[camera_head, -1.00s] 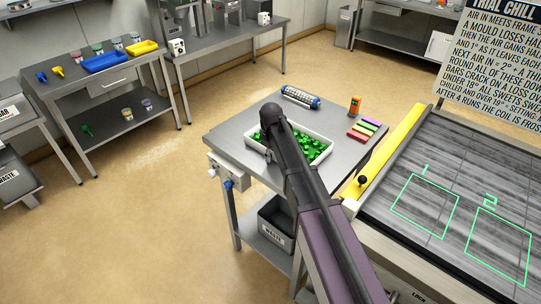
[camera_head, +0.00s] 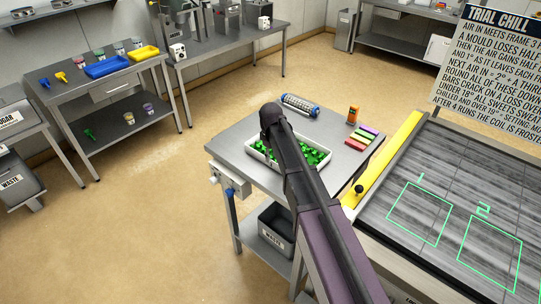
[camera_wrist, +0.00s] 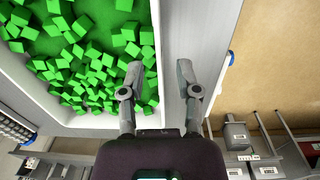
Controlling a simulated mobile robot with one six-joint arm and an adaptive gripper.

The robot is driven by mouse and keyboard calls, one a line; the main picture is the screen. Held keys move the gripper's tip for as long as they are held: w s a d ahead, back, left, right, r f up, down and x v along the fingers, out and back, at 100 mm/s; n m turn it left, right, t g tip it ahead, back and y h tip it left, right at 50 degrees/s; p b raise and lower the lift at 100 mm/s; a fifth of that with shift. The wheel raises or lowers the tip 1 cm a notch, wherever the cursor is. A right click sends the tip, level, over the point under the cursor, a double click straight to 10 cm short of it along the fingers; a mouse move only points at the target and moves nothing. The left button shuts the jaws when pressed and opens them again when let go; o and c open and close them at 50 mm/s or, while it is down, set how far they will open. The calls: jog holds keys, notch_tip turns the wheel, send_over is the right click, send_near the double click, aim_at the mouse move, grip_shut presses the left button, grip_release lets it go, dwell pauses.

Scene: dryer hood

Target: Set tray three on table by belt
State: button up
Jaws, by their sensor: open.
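A white tray (camera_head: 322,163) full of small green cubes stands on the steel table (camera_head: 235,150) beside the belt (camera_head: 400,185). No number shows on the tray. My gripper (camera_wrist: 160,70) is open at the tray's side wall, which also shows in the wrist view (camera_wrist: 164,45). In that view the left finger is over the cubes and the right finger is outside the wall, so the fingers appear to straddle the rim. Whether they touch it I cannot tell. In the head view my arm covers the tray's middle and hides the gripper.
The same table holds a roller (camera_head: 300,105), an orange device (camera_head: 353,115) and coloured bars (camera_head: 361,138). A yellow guard (camera_head: 390,155) edges the belt, which has outlined areas 1 and 2. A waste bin (camera_head: 276,230) stands on the lower shelf. Open floor lies left.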

notch_tip(320, 180, up, 8)
jog(key=p, duration=0.7)
jog(key=shift+f, duration=0.25)
jog(key=shift+s, duration=0.15)
dwell(0.4)
jog(key=s+d+m, duration=1)
jog(key=s+d, duration=1.1)
jog(key=s, duration=0.1)
jog(key=shift+d, duration=0.3)
jog(key=shift+s, duration=0.1)
